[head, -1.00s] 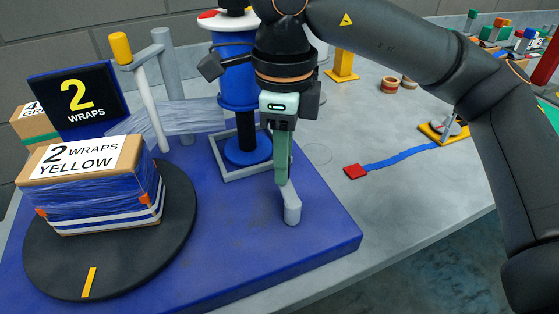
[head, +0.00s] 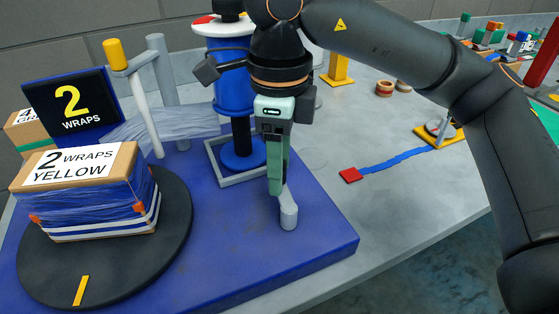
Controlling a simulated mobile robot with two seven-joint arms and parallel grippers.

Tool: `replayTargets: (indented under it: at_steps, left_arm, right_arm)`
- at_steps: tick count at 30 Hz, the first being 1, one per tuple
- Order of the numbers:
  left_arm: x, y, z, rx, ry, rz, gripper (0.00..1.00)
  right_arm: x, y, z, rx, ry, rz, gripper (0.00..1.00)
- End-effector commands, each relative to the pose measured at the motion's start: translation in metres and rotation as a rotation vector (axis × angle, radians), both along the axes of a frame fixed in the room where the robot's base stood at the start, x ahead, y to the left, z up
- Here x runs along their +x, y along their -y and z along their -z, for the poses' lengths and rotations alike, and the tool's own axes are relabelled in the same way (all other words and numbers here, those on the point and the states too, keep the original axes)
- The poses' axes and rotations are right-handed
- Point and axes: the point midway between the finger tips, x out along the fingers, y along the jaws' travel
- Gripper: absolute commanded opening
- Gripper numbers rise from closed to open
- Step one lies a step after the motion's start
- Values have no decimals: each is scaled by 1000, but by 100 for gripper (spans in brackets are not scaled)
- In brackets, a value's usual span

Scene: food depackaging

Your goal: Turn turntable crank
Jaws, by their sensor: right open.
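The round black turntable (head: 180,225) sits on a blue base and bears a box (head: 95,195) labelled "2 wraps yellow", banded with blue film. Behind it, a yellow knob (head: 115,54) sits on a grey crossbar joined to upright posts; I cannot tell whether this is the crank. My right gripper (head: 274,190) points down over the blue base, right of the blue film spool (head: 232,75). Its green fingers are seen edge-on, open, close to a short grey post (head: 289,214) that they partly hide. Contact is unclear. My left gripper is out of view.
A black sign reading "2 wraps" (head: 72,125) stands behind the box. Clear film (head: 165,128) stretches toward the spool. On the grey table (head: 400,185) lie a red block (head: 350,175) with blue tape and a yellow stand (head: 340,68). Table space right of the base is mostly clear.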

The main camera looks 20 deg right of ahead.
Motion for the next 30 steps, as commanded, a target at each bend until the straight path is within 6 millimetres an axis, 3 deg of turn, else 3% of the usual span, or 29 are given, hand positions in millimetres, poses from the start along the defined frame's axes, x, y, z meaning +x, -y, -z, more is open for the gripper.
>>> replayTargets:
  at_steps: [5, 15, 21, 30]
  left_arm:
    - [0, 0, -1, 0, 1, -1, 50]
    - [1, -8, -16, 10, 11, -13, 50]
    - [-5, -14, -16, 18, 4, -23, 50]
    - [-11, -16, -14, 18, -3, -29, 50]
  right_arm:
    - [1, -1, -12, 1, 3, 0, 55]
    - [0, 0, -85, 0, 6, 2, 55]
    - [0, 0, -115, -1, 3, 1, 55]
    - [0, 0, -125, 0, 0, 0, 55]
